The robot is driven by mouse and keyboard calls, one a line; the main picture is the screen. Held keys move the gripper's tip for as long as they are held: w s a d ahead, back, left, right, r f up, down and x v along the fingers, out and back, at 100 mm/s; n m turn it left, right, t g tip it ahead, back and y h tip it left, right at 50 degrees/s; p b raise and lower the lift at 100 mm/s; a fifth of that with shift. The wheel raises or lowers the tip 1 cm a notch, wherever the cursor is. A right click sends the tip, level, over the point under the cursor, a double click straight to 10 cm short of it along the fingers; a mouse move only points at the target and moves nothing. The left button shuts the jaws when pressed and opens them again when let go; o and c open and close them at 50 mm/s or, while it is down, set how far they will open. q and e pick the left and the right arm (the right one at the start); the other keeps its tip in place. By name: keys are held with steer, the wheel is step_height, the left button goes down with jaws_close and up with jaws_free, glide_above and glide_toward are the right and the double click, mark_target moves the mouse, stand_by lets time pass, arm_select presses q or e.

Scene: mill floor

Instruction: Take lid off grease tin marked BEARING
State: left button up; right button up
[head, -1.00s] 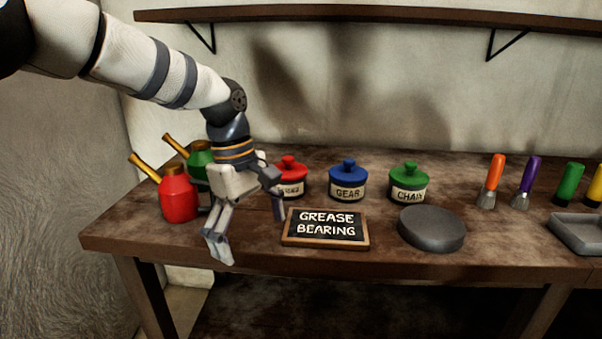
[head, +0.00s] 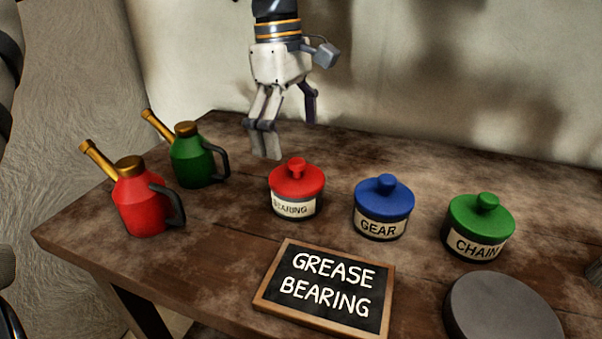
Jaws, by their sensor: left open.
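The grease tin marked BEARING (head: 293,208) stands upright on the bench, with its red knobbed lid (head: 297,181) on it. My left gripper (head: 289,140) is open and empty, above and behind the red lid in the picture, apart from it. The blue-lidded tin marked GEAR (head: 381,227) and the green-lidded tin marked CHAIN (head: 478,245) stand to its right, both with lids on. A framed chalkboard (head: 328,287) reading GREASE BEARING lies in front of the tins. My right gripper is not in view.
A red oil can (head: 143,205) and a green oil can (head: 192,160) stand at the left of the bench (head: 225,250). A dark round disc (head: 503,312) lies at the front right. The wall rises behind the bench. Bare bench lies between the cans and the red-lidded tin.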

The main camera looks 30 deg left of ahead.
mark_target(296, 161)
arm_select(q)
steer(key=f, duration=0.6)
steer(key=shift+w+d+b, duration=0.25)
steer(key=shift+w+b, duration=0.05)
steer(key=shift+b, duration=0.05)
steer(key=shift+r, duration=0.1)
steer(key=shift+s, duration=0.1)
steer(key=c, duration=2.3)
jaws_close()
